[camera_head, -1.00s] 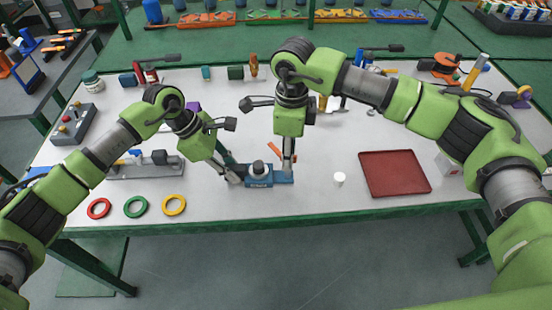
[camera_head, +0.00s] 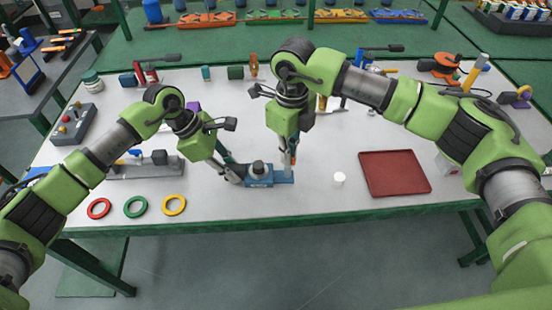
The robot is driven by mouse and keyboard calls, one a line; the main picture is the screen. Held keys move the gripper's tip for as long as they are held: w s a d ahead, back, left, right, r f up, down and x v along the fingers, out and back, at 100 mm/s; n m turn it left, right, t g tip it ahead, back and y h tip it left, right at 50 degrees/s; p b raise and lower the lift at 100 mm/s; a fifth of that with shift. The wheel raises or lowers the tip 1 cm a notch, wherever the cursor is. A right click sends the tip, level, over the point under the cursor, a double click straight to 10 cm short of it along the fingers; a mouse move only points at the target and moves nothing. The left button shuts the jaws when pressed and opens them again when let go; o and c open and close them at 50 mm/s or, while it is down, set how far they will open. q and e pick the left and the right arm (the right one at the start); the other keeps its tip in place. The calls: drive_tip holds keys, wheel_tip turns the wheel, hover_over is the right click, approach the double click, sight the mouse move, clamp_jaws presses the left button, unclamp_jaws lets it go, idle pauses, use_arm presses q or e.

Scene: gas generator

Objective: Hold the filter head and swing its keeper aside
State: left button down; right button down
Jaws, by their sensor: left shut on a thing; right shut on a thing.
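The filter head (camera_head: 259,170) is a pale and dark round piece on a blue base (camera_head: 283,178) near the table's front edge. My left gripper (camera_head: 238,176) reaches in from the left and is shut on the filter head's side. My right gripper (camera_head: 289,165) points down over the right end of the base and is shut on the orange keeper (camera_head: 294,158). Only a small bit of the keeper shows, at the right of the fingers. The fingers hide the rest of it.
A red tray (camera_head: 394,173) and a small white cup (camera_head: 339,178) stand to the right. Red (camera_head: 98,208), green (camera_head: 136,206) and yellow (camera_head: 174,205) rings lie front left. A grey fixture (camera_head: 148,168) stands behind them. The table between base and tray is mostly clear.

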drive_tip(key=c, duration=1.7)
unclamp_jaws()
drive_tip(key=shift+m, duration=0.3)
drive_tip(key=shift+r, duration=3.5)
use_arm(q)
drive_tip(key=c, duration=1.8)
unclamp_jaws()
drive_tip(key=shift+o, duration=0.2)
